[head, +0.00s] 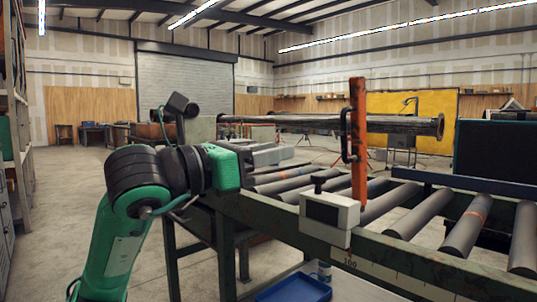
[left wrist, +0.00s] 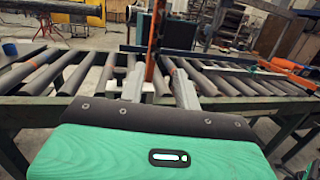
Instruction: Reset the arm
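My left arm comes in from the left in the head view, and its gripper (head: 284,151) points right above the near left end of the roller conveyor. In the left wrist view the two grey fingers of this gripper (left wrist: 158,84) stand apart with nothing seen held between them. An orange upright post (head: 358,135) stands beyond the fingertips; it also shows between them in the left wrist view (left wrist: 154,45). The dark flanged pipe (head: 400,124) lies level behind the post in the head view, clear of my gripper. My right gripper is not in view.
The roller conveyor (head: 412,210) fills the right side, with a grey box (head: 328,214) on its near rail. A blue tray (head: 293,290) lies below it. A dark panel (head: 494,150) stands at the far right. Open floor lies behind my arm at the left.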

